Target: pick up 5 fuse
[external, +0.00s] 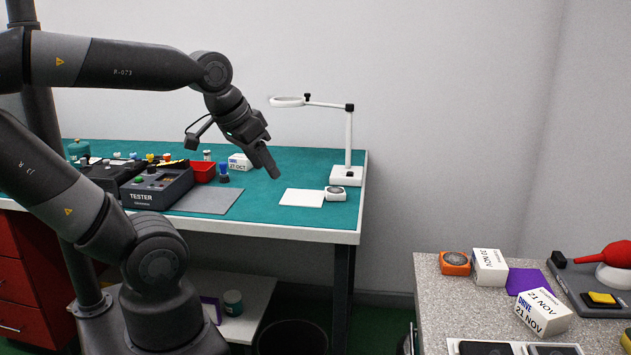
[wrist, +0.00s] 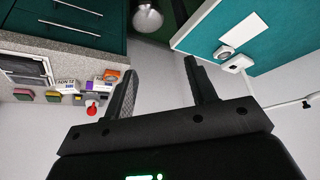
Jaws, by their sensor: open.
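I cannot make out a fuse for certain in either view. Several small coloured pieces (external: 150,158) stand around the dark tester (external: 158,188) on the green bench mat (external: 285,165); they are too small to identify. My gripper (external: 268,172) hangs in the air above the bench, right of the tester, pointing down and to the right. In the wrist view my gripper (wrist: 160,68) has its two black fingers spread apart with nothing between them.
A red bin (external: 203,172) sits behind the tester. A white magnifier lamp (external: 348,150) stands at the bench's right end, near a white card (external: 302,197). A speckled counter (external: 430,290) at lower right holds boxes and a red blower (external: 616,254). Floor lies between them.

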